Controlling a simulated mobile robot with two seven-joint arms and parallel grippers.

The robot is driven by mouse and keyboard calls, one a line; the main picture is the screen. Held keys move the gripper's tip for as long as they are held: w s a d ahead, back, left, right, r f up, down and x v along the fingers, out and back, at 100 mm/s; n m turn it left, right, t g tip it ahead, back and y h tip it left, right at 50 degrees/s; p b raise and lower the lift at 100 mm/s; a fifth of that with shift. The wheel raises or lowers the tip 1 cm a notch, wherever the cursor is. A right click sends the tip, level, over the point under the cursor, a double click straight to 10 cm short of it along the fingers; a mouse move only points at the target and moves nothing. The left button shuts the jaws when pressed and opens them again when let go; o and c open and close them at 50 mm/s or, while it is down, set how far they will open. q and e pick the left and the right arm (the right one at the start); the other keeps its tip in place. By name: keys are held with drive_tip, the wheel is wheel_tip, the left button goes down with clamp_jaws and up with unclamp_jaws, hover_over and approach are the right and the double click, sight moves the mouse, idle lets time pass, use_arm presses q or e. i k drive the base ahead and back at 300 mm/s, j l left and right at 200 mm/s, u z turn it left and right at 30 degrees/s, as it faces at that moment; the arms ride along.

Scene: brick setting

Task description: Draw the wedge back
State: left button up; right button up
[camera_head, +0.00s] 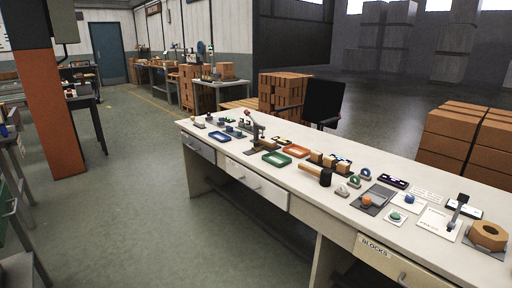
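I cannot make out for certain which thing is the wedge; the parts on the long white workbench (335,215) are small at this distance. At the right end stand a large orange-brown hexagonal block (488,235) and an upright grey lever piece (458,211) on a white card. A small orange piece (367,201) sits on a dark grey plate, with a green piece (395,216) on a white card in front. A black-headed mallet (318,176) lies mid-bench. Neither of my grippers is in view.
An orange pillar (55,115) rises at left; the floor before the bench is clear.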

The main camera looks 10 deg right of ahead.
sight(255, 148)
drive_tip(key=i+l+u, duration=0.25)
drive_tip(key=i, duration=0.3)
drive_tip(key=i+l+u, duration=0.2)
drive_tip(key=i+l, duration=0.15)
drive_tip(key=i, duration=0.15)
